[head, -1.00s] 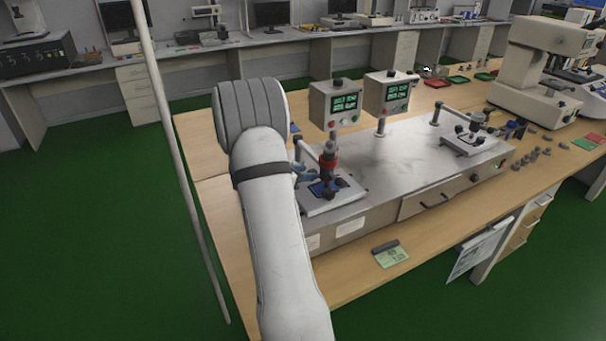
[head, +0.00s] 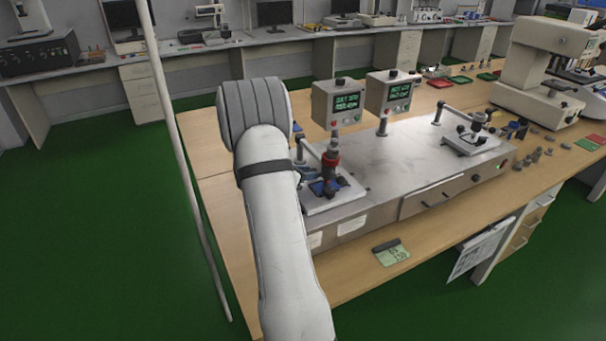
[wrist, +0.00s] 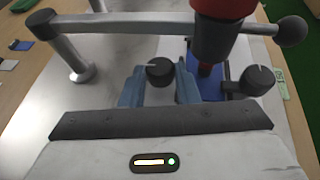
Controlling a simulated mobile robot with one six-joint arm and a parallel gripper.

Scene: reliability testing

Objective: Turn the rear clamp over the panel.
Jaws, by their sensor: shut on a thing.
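My gripper (wrist: 160,78) has its blue-grey fingers on either side of a black round knob, the rear clamp (wrist: 160,68), and is shut on it. In the head view my gripper (head: 309,176) is small, beside the near test fixture, and its hold is hard to make out. A blue panel (wrist: 216,90) lies under the red and black press head (wrist: 218,30); part of it is hidden by the press and my fingers. A second black knob, the other clamp (wrist: 257,81), stands at the panel's right side.
A metal bar with a ball end (wrist: 291,31) crosses above the fixture, on a post (wrist: 75,62). Two display boxes (head: 337,104) (head: 390,92) stand behind. A similar fixture (head: 472,139) sits at the station's right end. The metal top (head: 400,160) between is clear.

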